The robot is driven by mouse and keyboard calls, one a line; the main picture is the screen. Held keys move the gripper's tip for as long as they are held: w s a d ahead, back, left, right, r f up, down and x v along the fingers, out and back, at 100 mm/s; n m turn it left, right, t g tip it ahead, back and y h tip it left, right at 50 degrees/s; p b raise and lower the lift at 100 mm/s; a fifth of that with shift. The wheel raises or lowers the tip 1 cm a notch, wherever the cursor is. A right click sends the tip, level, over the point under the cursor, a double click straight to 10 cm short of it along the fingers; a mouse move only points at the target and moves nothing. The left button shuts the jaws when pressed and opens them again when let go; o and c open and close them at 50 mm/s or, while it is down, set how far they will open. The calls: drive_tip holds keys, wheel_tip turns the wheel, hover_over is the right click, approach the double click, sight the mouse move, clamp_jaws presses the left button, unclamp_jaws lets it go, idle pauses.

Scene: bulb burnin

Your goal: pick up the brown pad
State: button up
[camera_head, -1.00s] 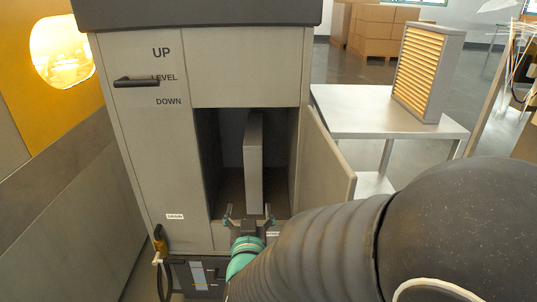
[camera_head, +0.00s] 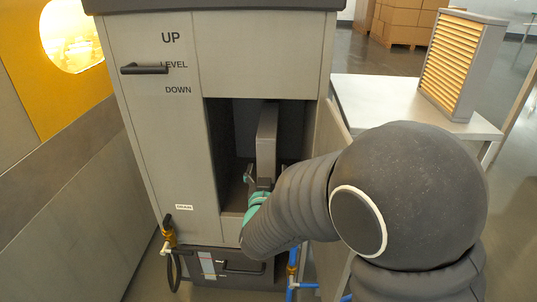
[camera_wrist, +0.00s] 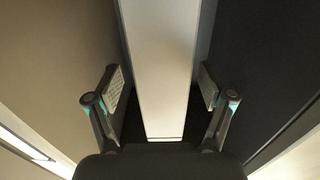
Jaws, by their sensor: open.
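An upright pad (camera_head: 267,143) stands edge-on in the open cabinet bay. Its narrow front edge looks grey; its broad faces are mostly hidden, so I cannot tell if it is brown. My gripper (camera_head: 262,183) is inside the bay at the pad's lower front, partly hidden by my arm. In the wrist view, the pad's pale edge (camera_wrist: 160,65) runs between the two open fingers of my gripper (camera_wrist: 164,95), with a gap on each side. A second pad with orange-brown slats in a grey frame (camera_head: 464,62) stands on the table at right.
The cabinet (camera_head: 150,130) has a black lever (camera_head: 145,69) at upper left. Its open door (camera_head: 327,125) is close beside my arm. A hose with a brass valve (camera_head: 169,238) and blue pipes (camera_head: 292,270) are low down.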

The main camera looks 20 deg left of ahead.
drive_tip(key=x, duration=0.4)
drive_tip(key=shift+w+a+f, duration=0.1)
drive_tip(key=shift+w+a, duration=0.15)
drive_tip(key=shift+w, duration=0.1)
drive_tip(key=c, duration=1.4)
drive_tip(key=shift+o, duration=0.2)
